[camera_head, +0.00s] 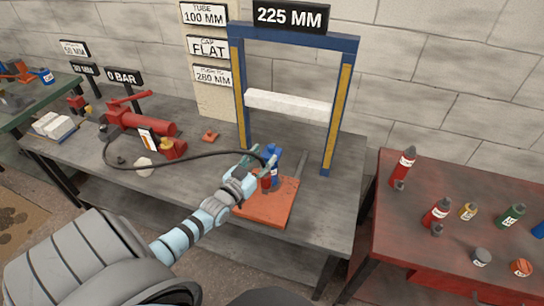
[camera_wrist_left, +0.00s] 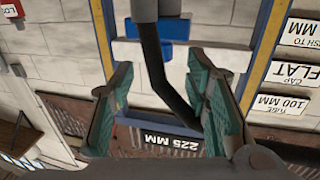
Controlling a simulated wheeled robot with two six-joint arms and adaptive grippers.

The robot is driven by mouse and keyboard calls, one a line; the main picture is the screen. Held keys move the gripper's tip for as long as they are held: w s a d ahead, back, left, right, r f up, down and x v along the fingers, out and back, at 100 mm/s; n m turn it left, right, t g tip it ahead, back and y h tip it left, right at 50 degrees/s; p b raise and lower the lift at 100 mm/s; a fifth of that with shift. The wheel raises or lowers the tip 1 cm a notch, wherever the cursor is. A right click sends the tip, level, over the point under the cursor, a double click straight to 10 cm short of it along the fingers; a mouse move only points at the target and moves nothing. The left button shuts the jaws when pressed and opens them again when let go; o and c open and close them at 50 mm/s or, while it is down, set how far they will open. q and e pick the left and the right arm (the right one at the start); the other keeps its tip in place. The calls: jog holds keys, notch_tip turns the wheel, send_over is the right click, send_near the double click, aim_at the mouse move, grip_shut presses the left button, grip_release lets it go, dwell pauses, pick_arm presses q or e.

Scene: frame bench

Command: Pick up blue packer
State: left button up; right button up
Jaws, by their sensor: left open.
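A small upright blue item with a pale label (camera_head: 273,155), which looks like the blue packer, stands by the frame above an orange-red plate (camera_head: 280,210). My left gripper (camera_head: 257,165) is open, with its teal fingers close to the blue item and a red piece beside it. I cannot tell whether they touch. In the left wrist view, my open fingers (camera_wrist_left: 160,72) have a dark hose between them. A blue block (camera_wrist_left: 145,28) shows beyond, partly hidden by a grey cylinder (camera_wrist_left: 158,10); I cannot tell if it is the same item.
The blue frame (camera_head: 237,85) with yellow strips stands over a white beam (camera_head: 288,104). A black hose (camera_head: 200,160) runs from the red pump (camera_head: 140,122) towards my gripper. A red table (camera_head: 400,240) with bottles is at right. The bench's front left is clear.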

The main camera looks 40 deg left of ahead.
aim_at(269, 149)
pick_arm(q)
jog(key=shift+w+f, duration=0.1)
jog(key=shift+w, duration=0.35)
jog(key=w+b, duration=0.1)
jog(key=w, duration=0.1)
jog(key=w+b, duration=0.2)
jog(key=shift+a, duration=0.4)
jog(key=shift+w, duration=0.55)
jog(key=shift+r, duration=0.25)
grip_shut()
